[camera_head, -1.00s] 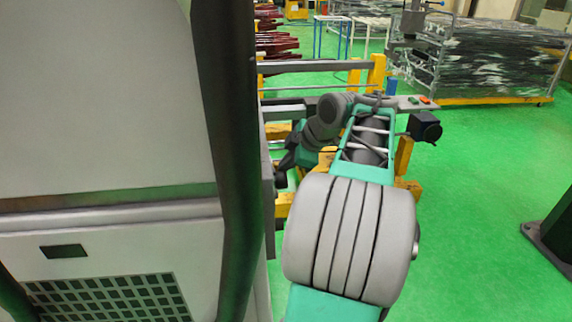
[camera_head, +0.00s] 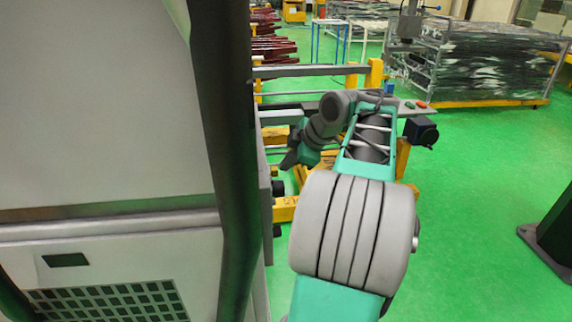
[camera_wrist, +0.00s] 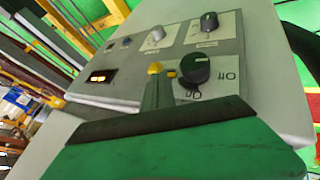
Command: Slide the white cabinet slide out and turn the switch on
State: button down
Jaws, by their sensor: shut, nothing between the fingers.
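The wrist view shows a pale grey control panel (camera_wrist: 125,90) at a tilt. A black round switch knob (camera_wrist: 196,68) sits on it, beside lettering that looks like ON and OFF, turned over in the picture. My gripper (camera_wrist: 155,70) is shut and empty. Its yellow tip shows just left of the knob; I cannot tell whether they touch. In the head view my gripper (camera_head: 290,160) is small and dark, right of the large white cabinet (camera_head: 110,130). The panel face is hidden there, and I cannot make out a separate slide.
Two more knobs (camera_wrist: 208,21) (camera_wrist: 155,35) and a lit display (camera_wrist: 101,76) are on the panel. A dark post (camera_head: 232,150) edges the cabinet. Yellow and grey frames (camera_head: 375,75) stand beyond my arm.

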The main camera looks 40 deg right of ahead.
jog(key=p+v, duration=0.3)
jog(key=v, duration=0.3)
jog(key=shift+s+r, duration=0.25)
jog(key=shift+r, duration=0.05)
